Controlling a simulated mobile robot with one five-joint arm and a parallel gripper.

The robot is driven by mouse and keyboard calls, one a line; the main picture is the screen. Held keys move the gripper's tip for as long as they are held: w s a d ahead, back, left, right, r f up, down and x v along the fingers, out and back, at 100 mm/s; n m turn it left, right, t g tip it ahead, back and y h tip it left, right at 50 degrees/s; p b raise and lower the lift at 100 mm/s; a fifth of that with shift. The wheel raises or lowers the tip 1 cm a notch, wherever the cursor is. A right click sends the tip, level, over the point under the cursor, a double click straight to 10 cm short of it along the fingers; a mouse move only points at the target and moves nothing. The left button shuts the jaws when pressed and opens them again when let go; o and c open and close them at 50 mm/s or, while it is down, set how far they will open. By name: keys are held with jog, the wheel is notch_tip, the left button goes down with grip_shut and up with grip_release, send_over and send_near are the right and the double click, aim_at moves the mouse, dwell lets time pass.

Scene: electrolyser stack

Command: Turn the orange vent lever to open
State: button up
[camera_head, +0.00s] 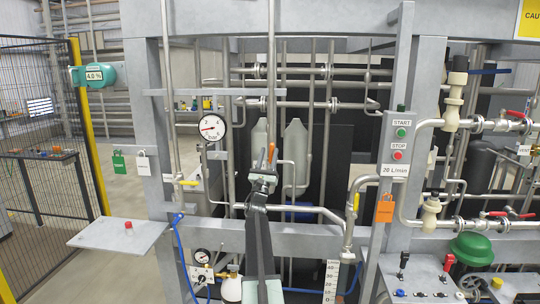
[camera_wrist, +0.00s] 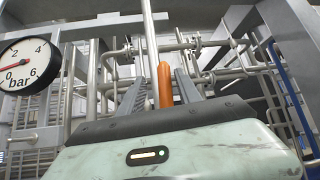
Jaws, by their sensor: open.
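The orange vent lever (camera_wrist: 165,86) stands upright in the wrist view, between the two dark fingers of my gripper (camera_wrist: 160,84). Gaps show on both sides of it, so the fingers are around it without closing on it. In the head view the orange lever (camera_head: 271,152) shows as a small strip at the tip of my gripper (camera_head: 266,163), near a vertical steel pipe. My gripper is open. The lever's lower end and its valve body are hidden behind my gripper.
A pressure gauge (camera_head: 212,127) is left of my gripper; it also shows in the wrist view (camera_wrist: 30,72). Pipes run close around the gripper. A START/STOP box (camera_head: 399,145) and an orange lockout tag (camera_head: 385,208) are to the right. A grey shelf (camera_head: 118,234) is at lower left.

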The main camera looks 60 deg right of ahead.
jog(key=b+v, duration=0.2)
jog(key=v, duration=0.3)
jog(key=shift+s+a+f+b, duration=0.1)
jog(key=shift+a+f+b, duration=0.05)
jog(key=shift+b, duration=0.25)
